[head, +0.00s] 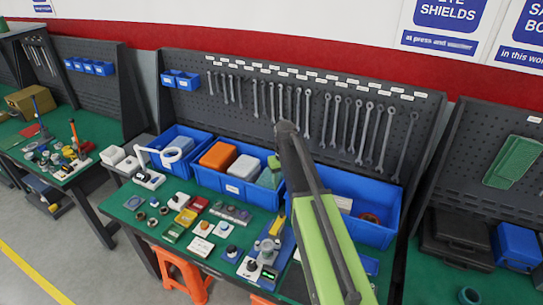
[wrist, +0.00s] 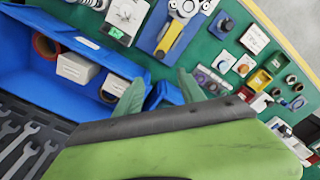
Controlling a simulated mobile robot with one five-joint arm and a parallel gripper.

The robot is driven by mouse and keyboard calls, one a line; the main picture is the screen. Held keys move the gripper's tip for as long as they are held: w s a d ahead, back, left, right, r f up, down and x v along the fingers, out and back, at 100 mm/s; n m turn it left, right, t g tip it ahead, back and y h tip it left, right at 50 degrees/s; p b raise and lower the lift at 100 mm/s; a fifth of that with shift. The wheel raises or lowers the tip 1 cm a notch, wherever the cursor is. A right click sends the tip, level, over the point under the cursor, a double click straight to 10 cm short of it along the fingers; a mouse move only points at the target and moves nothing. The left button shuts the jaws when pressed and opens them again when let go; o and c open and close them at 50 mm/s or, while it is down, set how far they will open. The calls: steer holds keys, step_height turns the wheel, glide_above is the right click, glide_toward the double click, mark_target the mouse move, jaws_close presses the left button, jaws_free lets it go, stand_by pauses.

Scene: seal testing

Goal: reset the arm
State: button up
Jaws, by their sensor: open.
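My arm (head: 325,235), green with a dark upper link, rises in the head view from the bottom edge over the bench to the front of the pegboard. My gripper (wrist: 160,92) shows in the wrist view as two greenish fingers spread apart. It is open with nothing between the fingers, and they overlap a blue bin (wrist: 75,22) and the bench top in the picture. Whether they touch anything I cannot tell. In the head view the fingers are not clearly visible.
The green bench (head: 150,215) carries several small parts. Blue bins stand behind, one holding an orange box (head: 218,155) and a white box (head: 244,167). Wrenches (head: 345,125) hang on the pegboard (head: 425,110). An orange stool (head: 185,270) stands under the front edge.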

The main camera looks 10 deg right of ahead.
steer(key=s+a+f+b, duration=0.3)
steer(key=s+f+b, duration=0.7)
steer(key=f+b, duration=0.4)
steer(key=s+f+m+b, duration=0.1)
steer(key=s+f, duration=0.2)
steer(key=s, duration=0.7)
steer(key=shift+s+a+m+b, duration=0.25)
steer(key=shift+a+m+b, duration=0.05)
steer(key=shift+m+b, duration=0.1)
